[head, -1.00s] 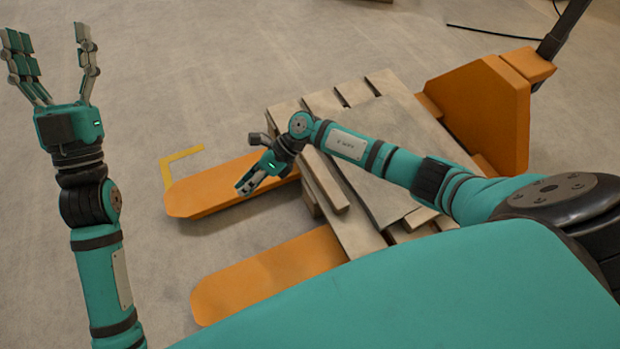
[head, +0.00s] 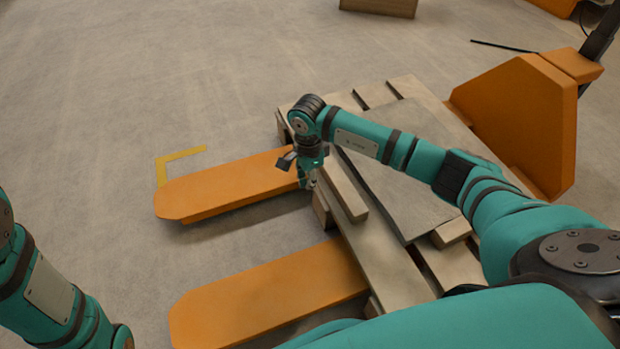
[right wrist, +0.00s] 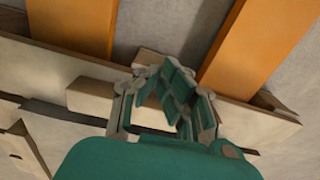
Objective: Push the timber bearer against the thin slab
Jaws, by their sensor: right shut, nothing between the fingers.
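The timber bearer (head: 345,190) is a pale wooden bar lying along the left part of the pallet. The thin slab (head: 400,165) is a flat grey sheet on the pallet, just right of the bearer. A narrow strip seems to show between them; I cannot tell whether they touch anywhere. My right gripper (head: 308,180) is shut and empty, pointing down at the bearer's left side near its far end. In the right wrist view its fingers (right wrist: 182,100) are close to a pale bar, which looks like the bearer (right wrist: 92,98). My left gripper is out of view; only left arm links show.
The slatted pallet (head: 395,280) rests over the orange forks (head: 225,185) of a pallet truck (head: 525,120). A small wooden block (head: 451,232) lies near the slab's front corner. A yellow floor mark (head: 180,155) lies beyond the far fork. The floor at left is clear.

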